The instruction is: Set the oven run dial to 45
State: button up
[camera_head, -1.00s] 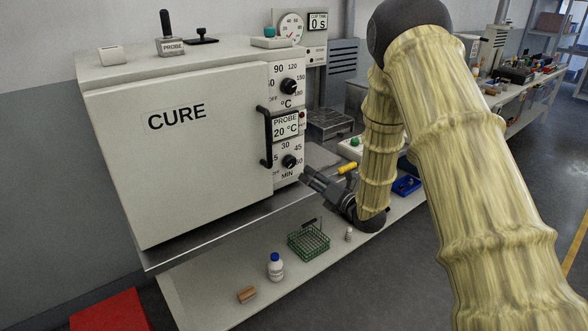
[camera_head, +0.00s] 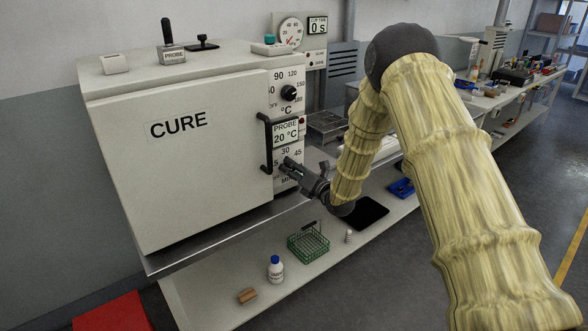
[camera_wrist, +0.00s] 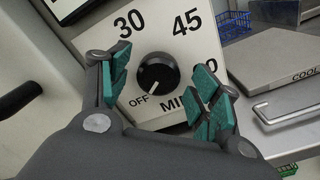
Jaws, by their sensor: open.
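The white CURE oven (camera_head: 180,165) fills the left of the head view. Its run dial (camera_wrist: 158,72) is a round black knob in the wrist view, under the 30 and 45 marks and above "MIN". Its white pointer mark faces down-left, toward OFF. My gripper (camera_head: 285,168) is in front of the lower panel and hides the dial in the head view. In the wrist view its teal-padded fingers (camera_wrist: 164,78) are open, one on each side of the knob; I see gaps on both sides and no contact.
A °C dial (camera_head: 289,93) is higher on the panel, above the PROBE 20 °C display (camera_head: 286,132). The black door handle (camera_head: 265,145) stands out left of my gripper. A green wire basket (camera_head: 308,244) and a blue-capped bottle (camera_head: 275,269) stand on the lower shelf.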

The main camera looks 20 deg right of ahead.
jog(key=c, duration=1)
